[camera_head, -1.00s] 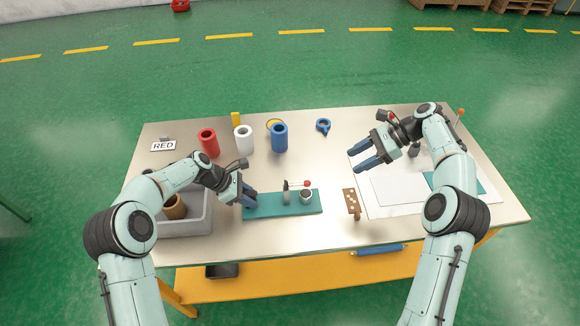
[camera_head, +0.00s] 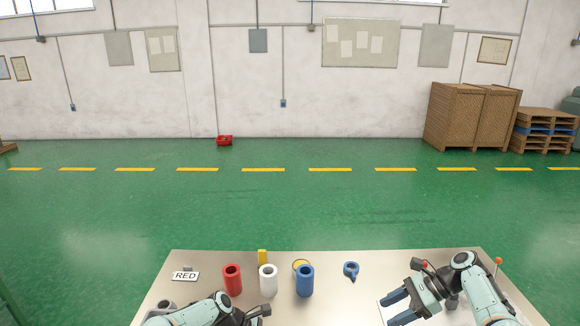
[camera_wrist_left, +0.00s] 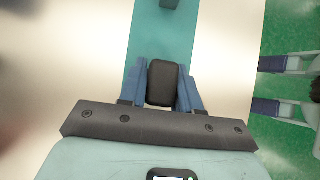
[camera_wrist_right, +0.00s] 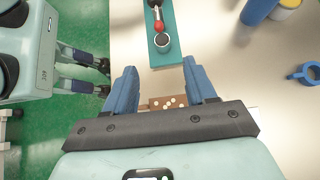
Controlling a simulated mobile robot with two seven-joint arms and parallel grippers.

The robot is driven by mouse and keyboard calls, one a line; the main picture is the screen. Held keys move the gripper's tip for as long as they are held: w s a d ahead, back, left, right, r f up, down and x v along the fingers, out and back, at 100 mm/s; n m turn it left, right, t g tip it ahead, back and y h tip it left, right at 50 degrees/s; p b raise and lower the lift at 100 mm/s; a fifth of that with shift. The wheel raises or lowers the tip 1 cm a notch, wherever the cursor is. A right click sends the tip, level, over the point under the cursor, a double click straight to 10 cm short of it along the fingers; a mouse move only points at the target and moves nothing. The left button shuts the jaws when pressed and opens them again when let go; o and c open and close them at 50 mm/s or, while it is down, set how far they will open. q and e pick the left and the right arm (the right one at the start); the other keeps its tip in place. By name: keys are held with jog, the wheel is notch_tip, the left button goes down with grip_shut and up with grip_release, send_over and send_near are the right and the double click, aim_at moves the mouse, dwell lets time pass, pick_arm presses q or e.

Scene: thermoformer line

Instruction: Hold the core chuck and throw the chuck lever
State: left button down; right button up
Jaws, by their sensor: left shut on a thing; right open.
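The teal base of the core chuck (camera_wrist_right: 178,56) shows in the right wrist view. It carries a grey cylinder (camera_wrist_right: 162,42) and a lever with a red ball (camera_wrist_right: 160,26). My left gripper (camera_wrist_left: 162,85) is shut on a dark block (camera_wrist_left: 162,84) over the teal base, in the left wrist view; the head view shows only part of that arm. My right gripper (camera_head: 396,304) is open and empty above the table; it also shows in the right wrist view (camera_wrist_right: 164,82), apart from the chuck. The head view does not show the chuck.
A brown plate with white dots (camera_wrist_right: 150,104) lies below my right gripper. Green floor lies beyond the table.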

notch_tip(320, 180, up, 7)
dwell(0.8)
pick_arm(q)
jog(key=c, duration=0.7)
grip_release()
jog(key=shift+r, duration=0.1)
jog(key=shift+a+r, duration=1.2)
jog(key=shift+r, duration=1.7)
jog(key=shift+a+r, duration=1.2)
jog(key=shift+r, duration=1.75)
jog(key=shift+a+r, duration=1.2)
jog(key=shift+r, duration=1.7)
jog(key=shift+f, duration=0.1)
